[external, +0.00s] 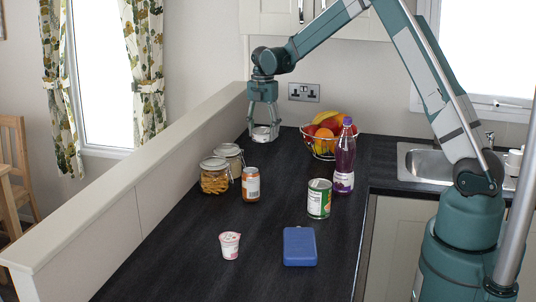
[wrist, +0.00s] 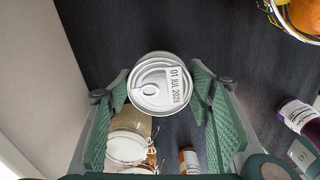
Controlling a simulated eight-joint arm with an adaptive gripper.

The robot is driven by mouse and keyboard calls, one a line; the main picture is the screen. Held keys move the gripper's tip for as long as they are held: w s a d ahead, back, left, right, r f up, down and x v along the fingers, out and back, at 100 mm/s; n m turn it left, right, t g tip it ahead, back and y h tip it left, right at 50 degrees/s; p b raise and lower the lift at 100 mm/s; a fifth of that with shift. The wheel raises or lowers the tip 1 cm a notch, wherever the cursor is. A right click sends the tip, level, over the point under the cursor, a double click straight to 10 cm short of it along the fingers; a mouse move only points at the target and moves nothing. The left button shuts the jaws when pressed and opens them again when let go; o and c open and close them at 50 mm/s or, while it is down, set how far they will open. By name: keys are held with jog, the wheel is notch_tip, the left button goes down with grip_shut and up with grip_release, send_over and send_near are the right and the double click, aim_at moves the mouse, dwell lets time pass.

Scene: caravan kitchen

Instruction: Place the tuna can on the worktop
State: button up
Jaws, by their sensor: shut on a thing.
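The tuna can (wrist: 158,84) is a short silver can with a pull-ring lid and a printed date label. In the wrist view it sits between the two finger pads of my gripper (wrist: 160,95). In the external view the can (external: 262,134) is at the fingertips of my gripper (external: 263,122), which points down over the far left part of the dark worktop (external: 190,247). My gripper is shut on the can. Whether the can's underside touches the worktop, I cannot tell.
A fruit bowl (external: 322,147) stands to the right of my gripper. Glass jars (external: 214,176), a small orange-labelled jar (external: 251,184), a tin (external: 319,199), a purple bottle (external: 344,158), a yoghurt pot (external: 229,245) and a blue box (external: 299,247) stand nearer. A low wall (external: 130,200) edges the left.

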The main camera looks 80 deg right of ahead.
send_over(263, 162)
jog(key=shift+f, duration=3.15)
jog(key=shift+f, duration=0.1)
jog(key=shift+a+f, duration=0.1)
jog(key=shift+f, duration=1.65)
jog(key=shift+f, duration=0.15)
jog(key=o, duration=1)
jog(key=shift+c, duration=0.2)
jog(key=shift+r+p, duration=0.2)
jog(key=shift+p, duration=0.1)
notch_tip(263, 162, up, 12)
